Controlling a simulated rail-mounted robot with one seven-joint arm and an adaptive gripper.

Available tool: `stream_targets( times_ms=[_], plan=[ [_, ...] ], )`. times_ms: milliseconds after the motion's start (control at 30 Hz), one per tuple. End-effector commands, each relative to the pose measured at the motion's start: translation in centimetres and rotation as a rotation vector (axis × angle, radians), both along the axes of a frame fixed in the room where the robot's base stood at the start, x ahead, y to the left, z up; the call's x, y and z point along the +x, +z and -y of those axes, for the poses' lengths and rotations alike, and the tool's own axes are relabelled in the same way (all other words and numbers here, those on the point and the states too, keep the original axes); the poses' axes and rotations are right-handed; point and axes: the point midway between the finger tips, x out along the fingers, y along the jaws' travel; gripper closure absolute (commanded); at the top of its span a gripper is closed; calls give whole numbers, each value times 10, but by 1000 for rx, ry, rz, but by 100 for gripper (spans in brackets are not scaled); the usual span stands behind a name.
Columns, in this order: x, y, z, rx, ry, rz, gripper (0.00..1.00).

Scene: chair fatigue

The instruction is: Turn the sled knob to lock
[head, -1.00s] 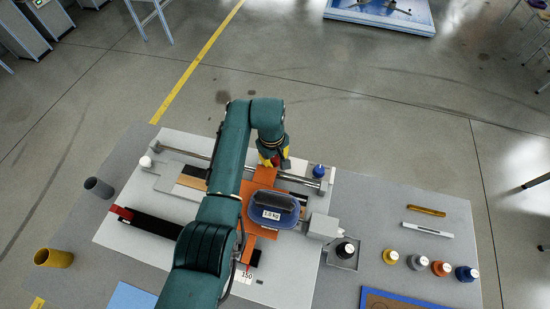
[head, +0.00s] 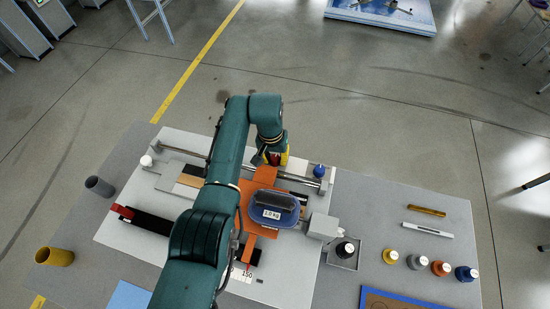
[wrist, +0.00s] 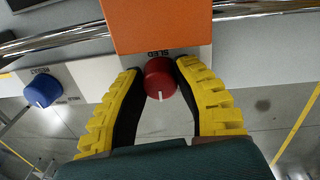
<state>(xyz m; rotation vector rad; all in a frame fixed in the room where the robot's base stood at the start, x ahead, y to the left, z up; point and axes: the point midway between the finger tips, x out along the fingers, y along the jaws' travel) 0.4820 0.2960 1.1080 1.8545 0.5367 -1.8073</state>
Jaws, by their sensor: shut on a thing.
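The red sled knob (wrist: 160,80) sits on a white block marked SLED, below the orange sled plate (wrist: 155,25) in the wrist view. Its white pointer mark faces the lower edge of that view. My gripper (wrist: 158,70) has its yellow-and-black fingers on both sides of the knob and is shut on it. In the head view my gripper (head: 275,158) is at the rear end of the orange sled (head: 262,178), beside the metal rail. The knob is mostly hidden there by the fingers.
A blue knob (wrist: 42,91) on a white block is left in the wrist view. A blue tray with a 1.0 kg weight (head: 275,214) rests on the sled. A grey box (head: 322,228) and several coloured weights stand at the right. Floor behind the table is clear.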

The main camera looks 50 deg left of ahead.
Motion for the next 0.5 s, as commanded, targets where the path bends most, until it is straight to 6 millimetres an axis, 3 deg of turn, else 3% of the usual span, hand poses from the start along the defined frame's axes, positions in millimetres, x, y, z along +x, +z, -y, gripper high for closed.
stream_targets(
  times_ms=[500],
  plan=[
    [-2, -5, -1, -3, -464, -5, 100]
  ],
)
